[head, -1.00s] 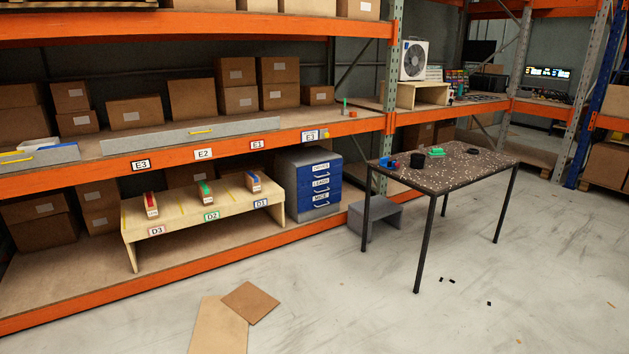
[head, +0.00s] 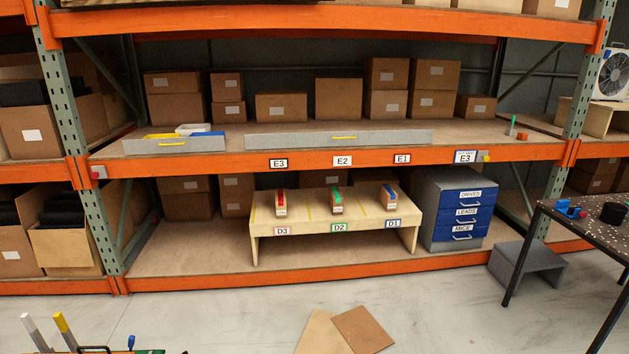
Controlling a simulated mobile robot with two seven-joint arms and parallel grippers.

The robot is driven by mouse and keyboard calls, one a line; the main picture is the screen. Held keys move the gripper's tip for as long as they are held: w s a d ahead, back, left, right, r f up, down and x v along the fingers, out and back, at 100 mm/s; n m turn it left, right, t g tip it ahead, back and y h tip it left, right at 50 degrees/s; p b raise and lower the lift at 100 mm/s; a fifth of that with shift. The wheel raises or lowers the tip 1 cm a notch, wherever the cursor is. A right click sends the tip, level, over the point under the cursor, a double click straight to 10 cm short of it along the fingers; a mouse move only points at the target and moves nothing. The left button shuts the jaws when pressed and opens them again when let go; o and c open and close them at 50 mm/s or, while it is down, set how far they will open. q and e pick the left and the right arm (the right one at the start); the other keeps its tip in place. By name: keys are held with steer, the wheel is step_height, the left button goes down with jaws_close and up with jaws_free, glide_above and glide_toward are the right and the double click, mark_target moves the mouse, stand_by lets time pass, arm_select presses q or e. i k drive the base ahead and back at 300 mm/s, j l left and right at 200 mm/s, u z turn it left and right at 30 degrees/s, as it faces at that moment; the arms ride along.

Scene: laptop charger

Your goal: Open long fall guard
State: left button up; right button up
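A long grey guard (head: 300,141) with a yellow handle (head: 343,137) stands along the front of the middle shelf, above the labels E3, E2 and E1. It appears upright, and several cardboard boxes stand behind it. A shorter grey guard (head: 172,148), also with a yellow handle, stands to its left, with yellow, white and blue items showing behind it. Neither of my grippers shows in the head view.
A wooden stand (head: 333,222) with small bins and a blue drawer unit (head: 456,210) occupy the lower shelf. A speckled table (head: 590,216) and grey step (head: 530,262) are at right. Flat cardboard (head: 362,330) lies on the floor. Tools stick up at bottom left.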

mark_target(253, 142)
steer(key=i+u, duration=0.25)
steer(key=i, duration=1)
steer(key=i+j+z, duration=0.1)
steer(key=i+z, duration=0.2)
steer(key=i, duration=0.25)
steer(key=i+j+z, duration=0.35)
steer(key=i, duration=0.2)
steer(key=i+j+z, duration=0.2)
steer(key=i+z, duration=0.15)
steer(key=i+j+z, duration=0.35)
